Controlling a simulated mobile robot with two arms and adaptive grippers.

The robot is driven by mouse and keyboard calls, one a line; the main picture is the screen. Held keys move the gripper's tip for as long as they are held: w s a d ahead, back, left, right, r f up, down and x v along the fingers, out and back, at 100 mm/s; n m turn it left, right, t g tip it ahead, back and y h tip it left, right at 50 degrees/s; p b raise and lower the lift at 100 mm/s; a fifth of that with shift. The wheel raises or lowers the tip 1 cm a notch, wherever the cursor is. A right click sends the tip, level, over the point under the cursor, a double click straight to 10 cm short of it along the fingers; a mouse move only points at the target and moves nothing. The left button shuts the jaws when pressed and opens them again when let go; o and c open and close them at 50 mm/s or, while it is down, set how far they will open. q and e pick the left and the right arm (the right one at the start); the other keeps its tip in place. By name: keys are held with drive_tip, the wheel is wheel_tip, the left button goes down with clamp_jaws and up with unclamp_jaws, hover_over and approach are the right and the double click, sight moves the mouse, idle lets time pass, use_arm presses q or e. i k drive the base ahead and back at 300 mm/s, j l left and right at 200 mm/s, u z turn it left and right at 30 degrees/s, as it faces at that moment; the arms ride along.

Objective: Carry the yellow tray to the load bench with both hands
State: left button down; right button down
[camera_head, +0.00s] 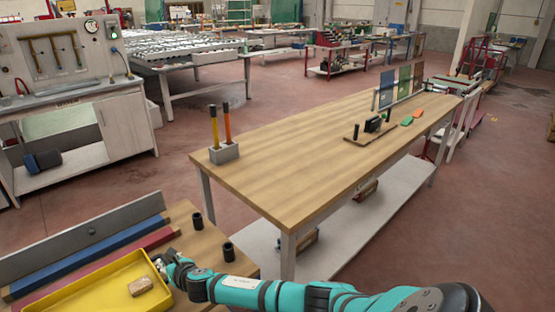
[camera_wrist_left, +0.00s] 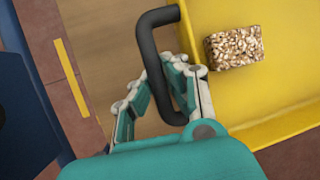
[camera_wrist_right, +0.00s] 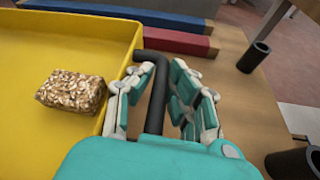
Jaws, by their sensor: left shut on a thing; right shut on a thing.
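The yellow tray (camera_head: 75,290) is at the lower left of the head view, at a wood-topped table; I cannot tell whether it touches the top. A speckled brown block (camera_head: 140,286) lies in it, also seen in the left wrist view (camera_wrist_left: 234,47) and right wrist view (camera_wrist_right: 72,91). My right gripper (camera_head: 168,263) is shut on the tray's black right handle (camera_wrist_right: 157,105). My left gripper (camera_wrist_left: 166,85) is shut on the other black handle (camera_wrist_left: 146,38); it is outside the head view. A long wood-topped bench (camera_head: 290,150), possibly the load bench, stands ahead.
Two black cylinders (camera_head: 197,221) (camera_head: 229,252) stand right of the tray. Blue (camera_head: 85,258) and red (camera_head: 120,254) bars lie behind it. The long bench carries a grey holder (camera_head: 224,153) with two upright tools; its near middle is clear. Floor (camera_head: 120,190) is open to its left.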

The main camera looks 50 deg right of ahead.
sight(328, 162)
drive_tip(key=k, duration=0.9)
drive_tip(key=k+u, duration=0.1)
drive_tip(key=u, duration=0.3)
drive_tip(key=k+u, duration=0.1)
drive_tip(key=u, duration=0.3)
drive_tip(key=k+j+u, duration=0.1)
drive_tip(key=u, duration=0.3)
drive_tip(key=l+u, duration=0.15)
drive_tip(key=u, duration=0.25)
drive_tip(key=k+l+u, duration=0.1)
drive_tip(key=u, duration=0.35)
drive_tip(key=l+u, duration=0.1)
drive_tip(key=u, duration=0.3)
drive_tip(key=k+l, duration=1.05)
drive_tip(key=k, duration=0.25)
drive_tip(key=k+l+z, duration=0.15)
drive_tip(key=k, duration=0.3)
drive_tip(key=k+l+z, duration=0.15)
drive_tip(key=k, duration=0.35)
drive_tip(key=k+l+z, duration=0.15)
drive_tip(key=k, duration=0.3)
drive_tip(key=k+z, duration=0.15)
drive_tip(key=z, duration=1.25)
